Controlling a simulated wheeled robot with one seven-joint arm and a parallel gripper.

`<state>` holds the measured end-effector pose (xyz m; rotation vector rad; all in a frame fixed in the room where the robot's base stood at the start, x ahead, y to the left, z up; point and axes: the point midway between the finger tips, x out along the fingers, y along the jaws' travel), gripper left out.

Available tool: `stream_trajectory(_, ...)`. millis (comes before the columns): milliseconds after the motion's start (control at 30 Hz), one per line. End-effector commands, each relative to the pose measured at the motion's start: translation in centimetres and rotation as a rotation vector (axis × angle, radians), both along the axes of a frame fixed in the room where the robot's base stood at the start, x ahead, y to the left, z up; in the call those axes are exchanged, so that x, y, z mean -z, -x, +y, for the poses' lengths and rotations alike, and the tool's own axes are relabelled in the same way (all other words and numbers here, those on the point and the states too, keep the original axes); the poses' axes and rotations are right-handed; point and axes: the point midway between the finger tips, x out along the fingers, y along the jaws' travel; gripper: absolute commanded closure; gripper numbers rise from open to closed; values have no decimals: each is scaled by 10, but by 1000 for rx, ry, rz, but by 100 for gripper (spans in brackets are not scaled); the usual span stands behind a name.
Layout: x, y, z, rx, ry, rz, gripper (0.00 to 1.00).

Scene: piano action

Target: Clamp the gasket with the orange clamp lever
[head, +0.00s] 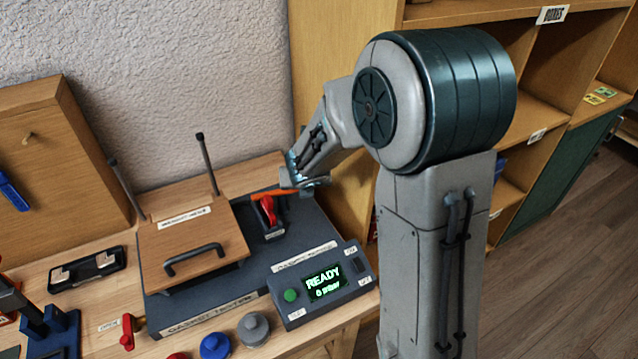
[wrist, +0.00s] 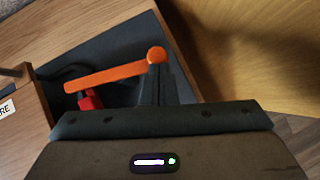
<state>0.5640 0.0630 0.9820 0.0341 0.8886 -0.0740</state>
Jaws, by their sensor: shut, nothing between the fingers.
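The orange clamp lever (head: 281,192) sticks out to both sides above the red clamp body (head: 268,210), at the back right of the gasket tester (head: 200,313). In the wrist view the lever (wrist: 105,77) runs slanted, with a round knob at its right end. My gripper (head: 306,186) is shut and empty at the lever's right end. In the wrist view the fingers (wrist: 155,88) are just below the knob; I cannot tell whether they touch it. The wooden lid (head: 190,240) with a dark handle lies on the tester. No gasket is visible.
A control box (head: 323,288) reading READY stands at the tester's front right. Two dark posts rise behind the lid. A red valve handle (head: 127,333) and blue (head: 215,346) and grey knobs are in front. Wooden shelving stands right of my arm; a wall is behind.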

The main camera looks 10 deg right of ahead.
Motion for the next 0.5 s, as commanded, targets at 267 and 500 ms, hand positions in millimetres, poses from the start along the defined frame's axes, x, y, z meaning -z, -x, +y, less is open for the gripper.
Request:
stream_trajectory(267, 0, -6, 1, -3, -1, 1, 100)
stream_trajectory(500, 0, -8, 1, -4, -1, 1, 100)
